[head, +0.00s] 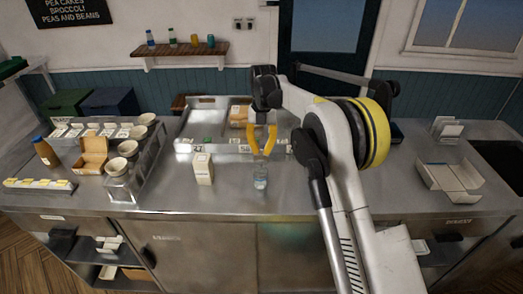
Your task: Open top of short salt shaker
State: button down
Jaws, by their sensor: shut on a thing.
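A small clear shaker (260,181) stands upright near the front edge of the steel counter (300,205), at the middle of the head view. Its upper end is pale and sits right under the yellow fingers. My gripper (263,153) points down from above with its two yellow fingers closed in on the top of the shaker. The top is partly hidden between the fingertips. Whether the top is loose from the body is too small to tell.
A cream carton (203,168) stands close left of the shaker. A low labelled rail (222,148) runs behind it. A brown bottle (45,152), a cardboard box (93,154) and several bowls sit at left. An open carton (450,177) lies at right. The front counter is mostly clear.

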jog(key=shift+f, duration=0.1)
jog(key=c, duration=1.3)
grip_release()
jog(key=shift+c, duration=0.2)
notch_tip(320, 180, up, 12)
jog(key=w, duration=0.2)
jog(key=shift+d, duration=0.15)
